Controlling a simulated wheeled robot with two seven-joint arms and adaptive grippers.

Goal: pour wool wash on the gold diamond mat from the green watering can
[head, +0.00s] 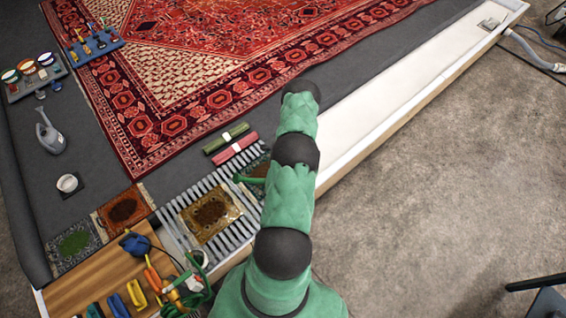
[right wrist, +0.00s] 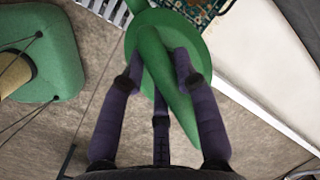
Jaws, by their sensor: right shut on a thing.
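The gold mat (head: 228,217), with a dark brown patch in its middle, lies flat on the grey slatted rack (head: 176,226). The green watering can (right wrist: 178,88) is in my right gripper (right wrist: 160,76), whose dark purple fingers are closed around its green handle part. In the head view only the can's thin green spout (head: 247,180) shows, right of the gold mat and pointing left. The rest of the can and my right gripper are hidden behind my arm there. My left gripper is in neither view.
A dark teal patterned mat (head: 258,170) lies partly under my arm. A wooden board (head: 75,291) with coloured tools is at the lower left. Rolled green (head: 225,138) and red (head: 236,149) mats lie above the rack.

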